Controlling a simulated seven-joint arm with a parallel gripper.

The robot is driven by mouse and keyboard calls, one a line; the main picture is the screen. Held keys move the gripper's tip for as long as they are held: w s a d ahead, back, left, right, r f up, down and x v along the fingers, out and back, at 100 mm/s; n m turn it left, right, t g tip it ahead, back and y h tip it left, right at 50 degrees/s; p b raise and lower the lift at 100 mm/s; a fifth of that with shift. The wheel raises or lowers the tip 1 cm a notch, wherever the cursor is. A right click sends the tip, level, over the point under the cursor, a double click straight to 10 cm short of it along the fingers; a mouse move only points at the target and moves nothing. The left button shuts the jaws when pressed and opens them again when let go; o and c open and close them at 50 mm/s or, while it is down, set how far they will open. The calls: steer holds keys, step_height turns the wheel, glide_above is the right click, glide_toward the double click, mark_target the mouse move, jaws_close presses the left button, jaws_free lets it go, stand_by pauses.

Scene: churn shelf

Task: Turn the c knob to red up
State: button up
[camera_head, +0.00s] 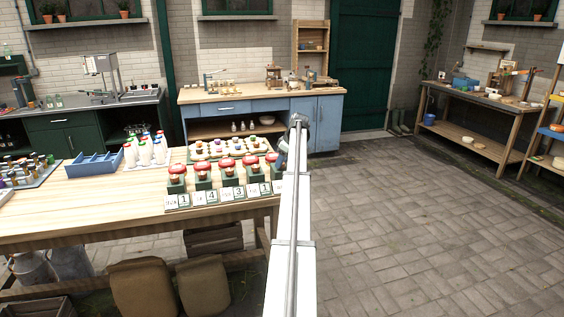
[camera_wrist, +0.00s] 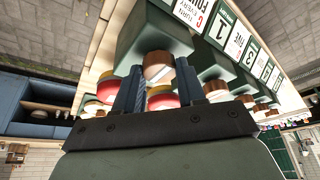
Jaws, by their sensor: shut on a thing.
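A row of green boxes (camera_head: 203,181) with red round tops and brown knobs stands along the right end of the wooden table, with word and number cards in front. In the wrist view my gripper (camera_wrist: 159,68) has one finger on each side of a brown knob (camera_wrist: 158,66) on the front of the nearest green box (camera_wrist: 150,35). It is shut on this knob. A red and yellow round top (camera_wrist: 161,98) shows between the fingers. A card (camera_wrist: 196,12) with a red letter, seemingly C, lies beside this box. In the head view my arm hides the rightmost part of the row.
Behind the row lies a board of small coloured rounds (camera_head: 228,149). Left of it are bottles (camera_head: 145,152) and a blue divided tray (camera_head: 94,165). More green boxes (camera_wrist: 216,90) with knobs stand close beside the held one. The floor right of the table is clear.

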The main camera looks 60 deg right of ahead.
steer(key=o, duration=1)
steer(key=shift+o, duration=0.2)
steer(key=v, duration=1.4)
steer(key=shift+w+f, duration=0.1)
